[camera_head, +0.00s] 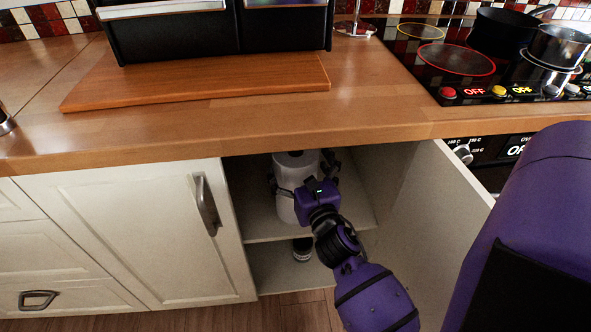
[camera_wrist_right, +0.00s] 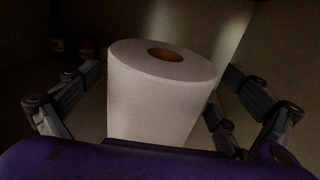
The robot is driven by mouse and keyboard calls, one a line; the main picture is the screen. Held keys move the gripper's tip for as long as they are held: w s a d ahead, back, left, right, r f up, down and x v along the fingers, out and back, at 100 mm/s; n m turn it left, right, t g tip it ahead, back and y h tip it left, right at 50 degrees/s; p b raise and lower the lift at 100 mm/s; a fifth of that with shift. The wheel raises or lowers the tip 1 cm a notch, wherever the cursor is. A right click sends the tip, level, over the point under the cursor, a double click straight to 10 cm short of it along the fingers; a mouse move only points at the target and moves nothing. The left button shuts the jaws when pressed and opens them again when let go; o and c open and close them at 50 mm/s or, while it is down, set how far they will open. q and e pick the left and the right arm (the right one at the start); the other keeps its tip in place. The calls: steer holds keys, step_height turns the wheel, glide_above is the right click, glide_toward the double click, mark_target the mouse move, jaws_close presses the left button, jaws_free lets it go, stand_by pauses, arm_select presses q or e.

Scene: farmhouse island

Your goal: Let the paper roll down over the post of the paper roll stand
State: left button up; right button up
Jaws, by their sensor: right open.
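The white paper roll (camera_head: 295,180) stands upright on the shelf inside the open cabinet under the counter. It also shows in the right wrist view (camera_wrist_right: 160,95), with its brown core hole on top. My right gripper (camera_head: 304,174) is open, with its fingers on either side of the roll; I cannot tell whether they touch it. A shiny round base with a thin upright post, seemingly the paper roll stand (camera_head: 355,29), is on the counter left of the cooktop; its top is cut off by the frame. My left gripper is not in view.
The open cabinet door (camera_head: 430,220) stands right of my right forearm. The counter edge (camera_head: 250,139) overhangs the cabinet. A wooden board (camera_head: 200,90) under a black unit (camera_head: 180,35) lies on the counter. Pots (camera_head: 556,45) stand on the cooktop. Dark bottles (camera_wrist_right: 60,40) show deeper inside.

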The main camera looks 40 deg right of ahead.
steer(key=shift+x, duration=1)
steer(key=c, duration=1.6)
steer(key=shift+o, duration=0.2)
